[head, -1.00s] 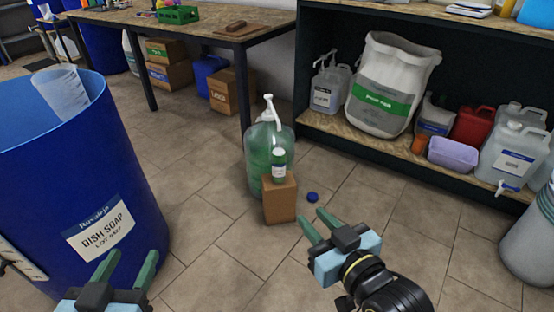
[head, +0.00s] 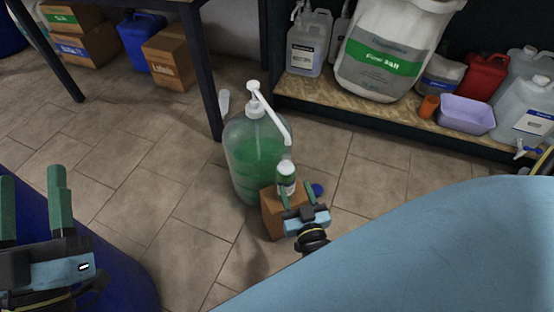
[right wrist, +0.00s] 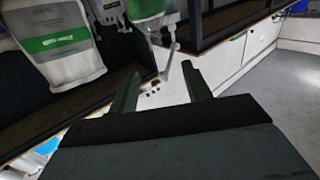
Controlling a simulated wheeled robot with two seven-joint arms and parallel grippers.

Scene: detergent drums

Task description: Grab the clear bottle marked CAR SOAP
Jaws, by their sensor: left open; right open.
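A small clear bottle (head: 286,175) with green contents and a white label stands upright on a small cardboard box (head: 271,215). Its label is too small to read. My right gripper (head: 298,186) is open, its fingers up against the bottle's lower part in the picture; I cannot tell whether they touch it or straddle it. The right wrist view shows its open fingers (right wrist: 160,85) with no bottle clearly between them. My left gripper (head: 32,185) is open and empty over the blue drum at the lower left.
A large green-filled pump jug (head: 252,155) stands close behind the box. A blue cap (head: 317,189) lies on the floor to its right. A shelf (head: 360,115) holds a white sack (head: 385,50), jugs and a lilac tub (head: 466,114). The floor at left of the jug is clear.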

